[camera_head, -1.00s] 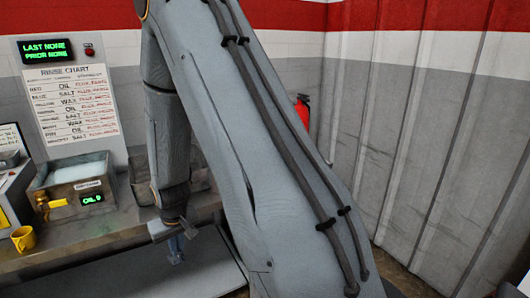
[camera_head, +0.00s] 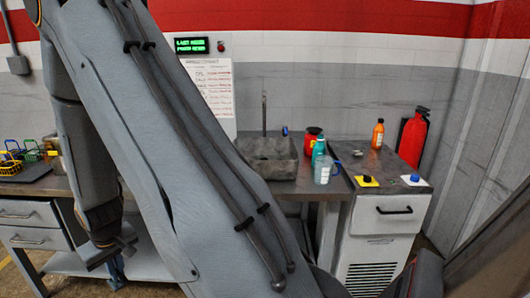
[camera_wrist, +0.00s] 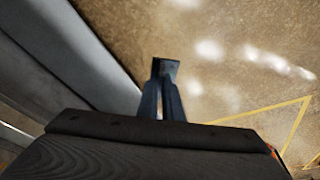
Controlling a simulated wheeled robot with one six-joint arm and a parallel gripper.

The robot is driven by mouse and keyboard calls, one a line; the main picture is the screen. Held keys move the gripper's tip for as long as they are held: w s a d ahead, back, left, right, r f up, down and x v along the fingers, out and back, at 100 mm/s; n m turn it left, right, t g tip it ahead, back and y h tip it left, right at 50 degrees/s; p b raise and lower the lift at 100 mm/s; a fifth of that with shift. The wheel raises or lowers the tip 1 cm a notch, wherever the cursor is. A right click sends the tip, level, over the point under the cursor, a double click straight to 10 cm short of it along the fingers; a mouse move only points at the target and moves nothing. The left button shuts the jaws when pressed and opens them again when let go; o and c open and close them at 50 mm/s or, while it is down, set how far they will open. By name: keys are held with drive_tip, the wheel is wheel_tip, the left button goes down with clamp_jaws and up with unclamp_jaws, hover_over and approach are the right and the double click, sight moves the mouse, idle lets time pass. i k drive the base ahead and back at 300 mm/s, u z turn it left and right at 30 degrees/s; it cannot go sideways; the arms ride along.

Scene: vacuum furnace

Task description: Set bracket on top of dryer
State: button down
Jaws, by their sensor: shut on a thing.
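My gripper (camera_wrist: 164,85) points down at the floor in the wrist view, with its two blue-grey fingers closed together. A small dark piece, the bracket (camera_wrist: 166,67), shows at the fingertips; its full shape is hard to make out. In the head view my gripper (camera_head: 116,272) hangs low at the left, in front of the workbench, and the bracket cannot be made out there. A pale cabinet with a black handle and a vent grille, which looks like the dryer (camera_head: 382,222), stands at the right, well apart from my gripper.
The cabinet top holds an orange bottle (camera_head: 378,134) at the back and yellow (camera_head: 367,181) and white (camera_head: 414,180) pads with knobs. Teal (camera_head: 318,151) and clear (camera_head: 323,170) bottles stand beside a sink (camera_head: 268,157). A red extinguisher (camera_head: 412,138) is behind. My arm hides the middle.

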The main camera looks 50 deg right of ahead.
sight(376, 165)
drive_tip(key=u, duration=0.5)
drive_tip(key=k, duration=1.75)
drive_tip(key=z, duration=2.4)
drive_tip(key=i, duration=0.5)
drive_tip(key=u, duration=0.1)
